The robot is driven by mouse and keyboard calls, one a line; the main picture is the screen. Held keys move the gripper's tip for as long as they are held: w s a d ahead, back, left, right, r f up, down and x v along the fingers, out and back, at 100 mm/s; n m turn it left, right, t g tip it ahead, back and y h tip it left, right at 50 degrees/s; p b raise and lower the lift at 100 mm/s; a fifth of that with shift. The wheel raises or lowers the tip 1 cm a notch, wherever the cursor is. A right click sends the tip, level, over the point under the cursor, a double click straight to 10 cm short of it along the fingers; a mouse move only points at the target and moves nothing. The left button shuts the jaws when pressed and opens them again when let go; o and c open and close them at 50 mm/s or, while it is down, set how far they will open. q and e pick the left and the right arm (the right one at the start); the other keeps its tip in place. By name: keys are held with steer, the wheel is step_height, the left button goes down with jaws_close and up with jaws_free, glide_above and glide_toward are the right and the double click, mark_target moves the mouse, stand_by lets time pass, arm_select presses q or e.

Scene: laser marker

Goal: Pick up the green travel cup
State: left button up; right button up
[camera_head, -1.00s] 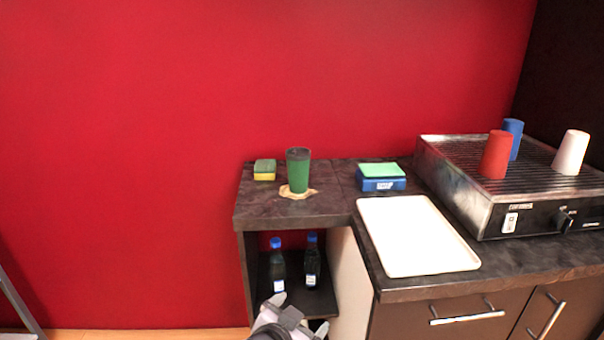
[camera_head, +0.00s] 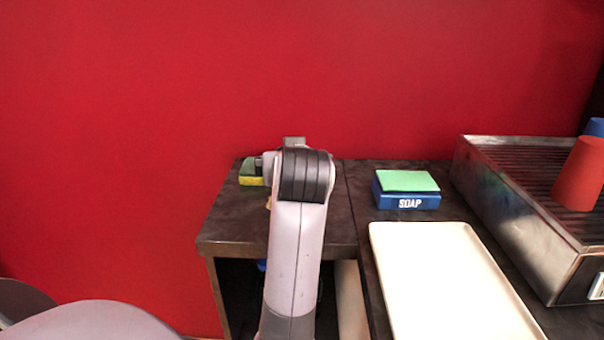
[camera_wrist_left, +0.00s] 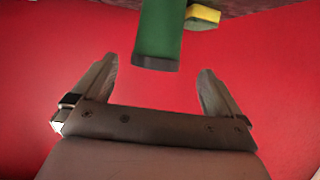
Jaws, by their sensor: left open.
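The green travel cup (camera_wrist_left: 160,30) shows in the left wrist view, at the top middle, with its dark rim toward the gripper. The view looks inverted, with the counter at the top. My left gripper (camera_wrist_left: 158,72) is open, its two fingers on either side of the line to the cup. The cup's rim lies about level with the fingertips in the picture; I see no contact. In the head view my left arm (camera_head: 297,220) stands in front of the cup and hides it. My right gripper is not in view.
A green and yellow sponge (camera_head: 252,174) lies left of my arm, also in the wrist view (camera_wrist_left: 203,16). To the right are a blue soap box (camera_head: 406,200), a white tray (camera_head: 445,290) and a metal grill (camera_head: 530,215) with a red cup (camera_head: 580,175). A red wall stands behind.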

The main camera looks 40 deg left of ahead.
arm_select(q)
steer(key=x, duration=0.7)
steer(key=shift+w+r, duration=0.2)
steer(key=c, duration=0.7)
